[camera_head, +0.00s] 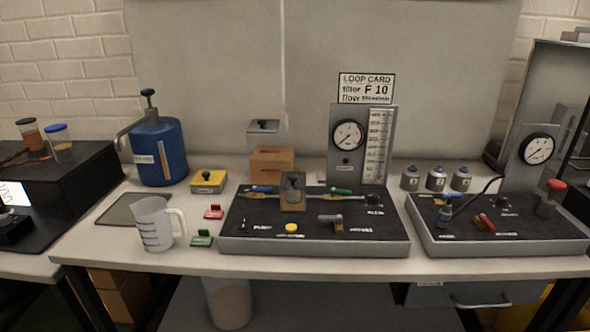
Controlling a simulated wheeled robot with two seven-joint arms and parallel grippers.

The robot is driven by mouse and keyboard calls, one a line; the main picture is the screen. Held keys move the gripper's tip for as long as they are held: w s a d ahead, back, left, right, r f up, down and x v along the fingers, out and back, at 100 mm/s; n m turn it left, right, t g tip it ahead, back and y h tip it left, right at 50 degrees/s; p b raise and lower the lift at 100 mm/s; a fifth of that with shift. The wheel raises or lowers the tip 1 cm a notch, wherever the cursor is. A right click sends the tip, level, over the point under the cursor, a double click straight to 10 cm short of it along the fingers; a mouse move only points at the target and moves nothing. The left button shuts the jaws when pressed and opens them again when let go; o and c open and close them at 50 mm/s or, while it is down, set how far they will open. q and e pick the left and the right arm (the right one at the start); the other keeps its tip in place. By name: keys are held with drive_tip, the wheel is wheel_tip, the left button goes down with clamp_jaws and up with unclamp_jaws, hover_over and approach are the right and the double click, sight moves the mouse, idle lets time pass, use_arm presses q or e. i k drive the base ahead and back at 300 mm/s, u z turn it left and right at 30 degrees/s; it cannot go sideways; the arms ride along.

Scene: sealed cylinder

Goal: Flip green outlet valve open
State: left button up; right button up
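The green valve handle (341,191) is on the right part of the pipe at the back of the dark-topped middle panel (313,246). It looks roughly in line with the pipe, but it is too small to tell its exact angle. A blue valve handle (262,189) is on the left part of the same pipe. A brown block with a dark top (293,192) stands between the two handles. Neither of my grippers is in view.
A gauge stand (346,160) rises behind the green handle. A black knob (373,199) is to its right, and a grey lever (331,221) and yellow button (291,228) are in front. A clear jug (154,223) and a blue tank (160,152) stand left.

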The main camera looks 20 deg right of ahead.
sight(333, 190)
drive_tip(key=k, duration=1.3)
drive_tip(key=z, duration=0.75)
drive_tip(key=i, duration=1.75)
drive_tip(key=u, duration=0.4)
